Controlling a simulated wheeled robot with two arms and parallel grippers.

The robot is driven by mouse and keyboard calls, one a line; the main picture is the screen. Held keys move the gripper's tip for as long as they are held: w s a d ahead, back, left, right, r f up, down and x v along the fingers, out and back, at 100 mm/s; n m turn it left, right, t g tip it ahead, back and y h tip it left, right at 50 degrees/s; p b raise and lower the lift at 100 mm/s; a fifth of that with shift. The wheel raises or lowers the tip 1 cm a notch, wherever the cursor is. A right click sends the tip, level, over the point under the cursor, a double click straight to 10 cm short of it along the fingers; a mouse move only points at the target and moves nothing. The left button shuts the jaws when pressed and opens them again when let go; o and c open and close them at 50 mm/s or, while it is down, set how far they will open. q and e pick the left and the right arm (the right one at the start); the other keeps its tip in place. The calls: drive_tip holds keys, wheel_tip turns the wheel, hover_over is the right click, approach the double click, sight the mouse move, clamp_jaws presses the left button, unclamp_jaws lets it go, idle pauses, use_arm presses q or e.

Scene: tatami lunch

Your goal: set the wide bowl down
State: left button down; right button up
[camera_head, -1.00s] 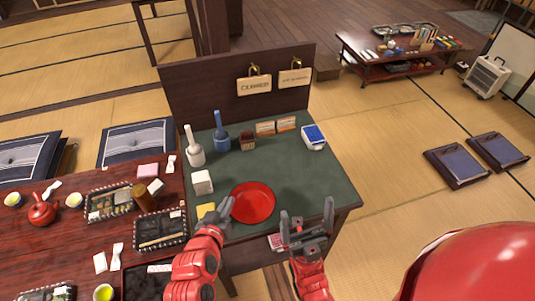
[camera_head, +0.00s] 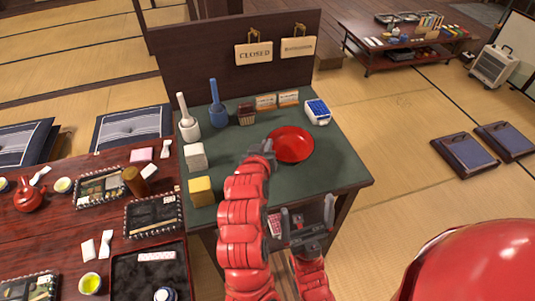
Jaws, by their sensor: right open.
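The wide bowl (camera_head: 293,145) is red and shallow, over the right middle of the green-topped desk (camera_head: 325,170). It looks level; I cannot tell whether its underside touches the desk top. My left gripper (camera_head: 263,150) is at the bowl's left rim and appears shut on it, though my own wrist hides much of the fingers. My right gripper (camera_head: 306,226) is open and empty, in front of the desk's near edge, apart from the bowl.
A yellow block (camera_head: 201,191) and a white block (camera_head: 195,157) stand on the desk's left side. The desk right of the bowl is clear.

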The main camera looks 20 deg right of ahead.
use_arm(q)
drive_tip(key=shift+w+d+f, duration=0.1)
drive_tip(key=shift+w+d, duration=0.05)
drive_tip(key=shift+d, duration=0.15)
wheel_tip(320, 180, down, 4)
drive_tip(key=shift+a+r, duration=0.1)
drive_tip(key=shift+r, duration=0.2)
drive_tip(key=c, duration=1)
unclamp_jaws()
drive_tip(key=shift+c, duration=0.2)
